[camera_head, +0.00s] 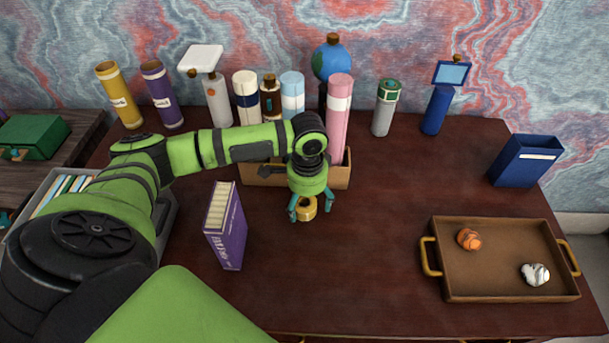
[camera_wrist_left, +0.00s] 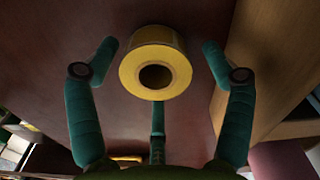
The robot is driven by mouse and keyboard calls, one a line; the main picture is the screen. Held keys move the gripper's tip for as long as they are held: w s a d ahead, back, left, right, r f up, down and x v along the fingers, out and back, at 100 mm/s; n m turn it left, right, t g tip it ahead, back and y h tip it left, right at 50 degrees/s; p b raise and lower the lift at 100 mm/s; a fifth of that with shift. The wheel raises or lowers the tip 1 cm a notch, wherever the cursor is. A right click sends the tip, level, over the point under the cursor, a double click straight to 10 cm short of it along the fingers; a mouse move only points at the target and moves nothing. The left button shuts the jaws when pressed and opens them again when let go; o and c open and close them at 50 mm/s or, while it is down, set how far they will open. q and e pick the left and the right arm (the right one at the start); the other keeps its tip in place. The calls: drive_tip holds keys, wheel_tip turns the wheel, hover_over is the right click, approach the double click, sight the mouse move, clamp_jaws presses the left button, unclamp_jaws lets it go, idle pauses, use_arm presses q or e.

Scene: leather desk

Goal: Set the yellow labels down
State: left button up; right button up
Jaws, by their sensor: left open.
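The yellow labels (camera_head: 307,211) are a yellow roll with a dark centre hole. In the head view the roll is on the dark desk, in front of the wooden box. In the left wrist view the roll (camera_wrist_left: 156,62) shows its round end, between the spread fingers. My left gripper (camera_head: 303,213) is above and around it. Its teal fingers (camera_wrist_left: 160,75) are open, with gaps on both sides of the roll. In the head view the fingers hide part of the roll. My right gripper is not in view.
A wooden box (camera_head: 262,177) is just behind the roll. A purple book (camera_head: 226,226) stands to the left. Several bottles line the back. The desk between roll and tray is clear.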

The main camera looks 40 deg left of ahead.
use_arm(q)
drive_tip(key=shift+c, duration=0.4)
drive_tip(key=c, duration=1.1)
drive_tip(key=shift+c, duration=0.8)
drive_tip(key=shift+r, duration=0.45)
drive_tip(key=r, duration=0.3)
drive_tip(key=shift+d+r+b, duration=0.3)
drive_tip(key=shift+d, duration=0.1)
drive_tip(key=d+r+b, duration=0.1)
drive_tip(key=d+r, duration=0.6)
drive_tip(key=d, duration=0.4)
drive_tip(key=s+a+n, duration=0.1)
drive_tip(key=n, duration=0.1)
drive_tip(key=s+a+r+n, duration=0.1)
drive_tip(key=s+n, duration=0.1)
drive_tip(key=s+a+r+n, duration=0.1)
drive_tip(key=n, duration=0.2)
drive_tip(key=shift+s+a, duration=0.15)
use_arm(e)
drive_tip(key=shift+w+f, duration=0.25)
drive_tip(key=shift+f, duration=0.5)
